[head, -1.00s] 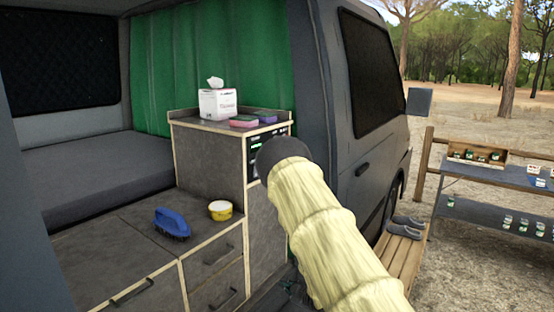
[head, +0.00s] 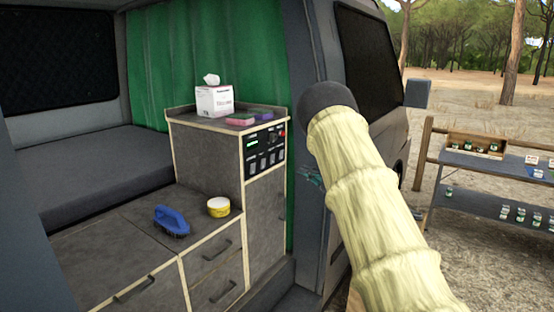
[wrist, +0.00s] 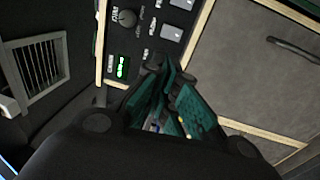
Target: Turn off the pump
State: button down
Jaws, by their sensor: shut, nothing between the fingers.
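A black control panel (head: 265,148) is set in the end of the tall cabinet, with a small lit green display, several switches and a red spot at its upper right. In the head view my gripper (head: 312,177) is partly hidden behind my arm.
A tissue box (head: 214,101) and sponges (head: 240,119) sit on the cabinet top (head: 195,118). A blue brush (head: 171,221) and a yellow tub (head: 218,207) lie on the lower counter (head: 120,230). The van's door pillar (head: 310,120) stands right of the panel. A slatted vent (wrist: 38,70) shows in the wrist view.

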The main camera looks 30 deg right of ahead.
jog(key=p, duration=0.6)
send_near(268, 157)
jog(key=x, duration=0.4)
jog(key=shift+w+r, duration=0.2)
jog(key=shift+w, duration=0.05)
jog(key=shift+w+a, duration=0.25)
jog(key=shift+w, duration=0.4)
jog(key=shift+w+a, duration=0.1)
jog(key=shift+w+a+g+b, duration=0.15)
jog(key=shift+w+g+b, duration=0.15)
jog(key=shift+w+g, duration=0.1)
jog(key=shift+s+r, duration=0.15)
jog(key=shift+s, duration=0.15)
jog(key=r+b+v, duration=0.2)
jog(key=b+v, duration=0.2)
jog(key=v, duration=0.9)
jog(key=shift+s+r, duration=0.2)
jog(key=shift+s, duration=0.2)
